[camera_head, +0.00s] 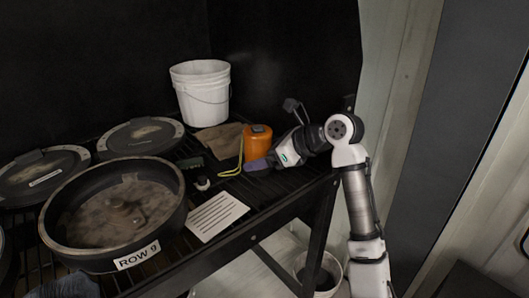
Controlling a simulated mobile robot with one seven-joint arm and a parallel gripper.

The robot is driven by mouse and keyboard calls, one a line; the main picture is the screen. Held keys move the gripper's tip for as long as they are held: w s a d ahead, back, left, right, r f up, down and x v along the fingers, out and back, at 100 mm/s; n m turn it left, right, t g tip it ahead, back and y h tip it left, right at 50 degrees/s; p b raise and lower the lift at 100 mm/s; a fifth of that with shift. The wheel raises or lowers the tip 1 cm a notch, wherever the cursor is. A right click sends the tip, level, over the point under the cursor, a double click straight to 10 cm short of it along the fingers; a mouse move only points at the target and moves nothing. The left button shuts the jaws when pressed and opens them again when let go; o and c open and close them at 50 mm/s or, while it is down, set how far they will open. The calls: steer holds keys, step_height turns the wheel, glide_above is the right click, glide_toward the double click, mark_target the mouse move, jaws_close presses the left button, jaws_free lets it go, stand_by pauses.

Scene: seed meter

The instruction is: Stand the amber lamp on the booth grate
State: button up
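An orange cylinder (257,141), which looks like the amber lamp, stands upright towards the back right of the dark slatted booth grate (267,189). A yellow loop of cord (233,168) hangs from it on the left. My gripper (272,159) reaches in from the right, low beside the orange cylinder. Its fingers are small and partly hidden, so I cannot tell whether they touch the cylinder or are open or shut. A bluish-purple piece (257,165) shows in front of the cylinder's base, close to the fingertips.
A white bucket (201,94) stands behind a brown cloth (219,139). A large round pan labelled ROW 9 (114,207) fills the left front, with more round lids (141,137) behind it. A white slotted card (217,215) lies near the front edge. Another bucket (318,272) is below.

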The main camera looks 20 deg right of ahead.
steer(key=shift+r, duration=0.15)
steer(key=shift+s+d+r, duration=0.1)
steer(key=shift+d+r, duration=0.05)
steer(key=shift+r, duration=0.1)
steer(key=b+v, duration=0.1)
steer(key=v, duration=0.6)
steer(key=shift+s, duration=0.15)
steer(key=shift+c, duration=0.2)
stand_by(1.6)
